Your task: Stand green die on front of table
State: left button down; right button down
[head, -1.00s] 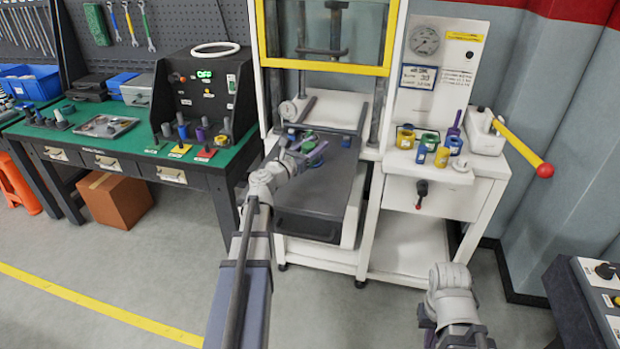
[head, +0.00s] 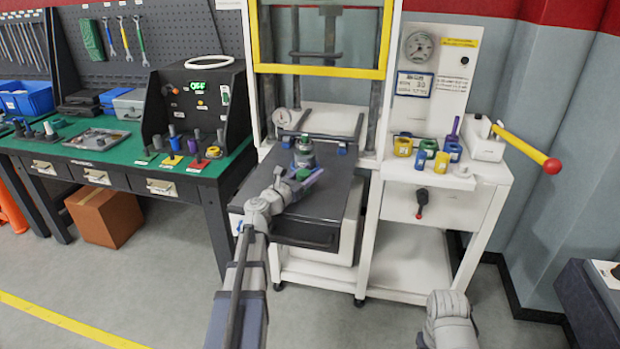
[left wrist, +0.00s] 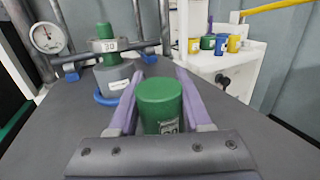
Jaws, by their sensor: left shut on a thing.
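The green die (left wrist: 160,103) is a short green cylinder with a small label. It sits between the purple fingers of my left gripper (left wrist: 162,100), which is shut on it. In the head view my left gripper (head: 303,181) is low over the front part of the dark press table (head: 318,210). The die looks roughly upright; its lower end is hidden, so I cannot tell if it touches the table. Behind it stands a grey cylindrical assembly (head: 304,154) with a green rod and a collar marked 30, also in the left wrist view (left wrist: 116,76).
Blue blocks and a dial gauge (head: 283,117) are at the back of the press. The table around the die looks clear.

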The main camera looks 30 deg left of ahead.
pick_arm(q)
jog(key=shift+f, duration=0.1)
jog(key=shift+c, duration=1.8)
grip_release()
jog(key=shift+s+r, duration=0.2)
jog(key=shift+s, duration=0.05)
jog(key=s, duration=0.3)
jog(key=s+a, duration=0.1)
jog(key=s, duration=0.3)
jog(key=s+a, duration=0.1)
jog(key=s, duration=0.3)
jog(key=shift+s+f, duration=0.2)
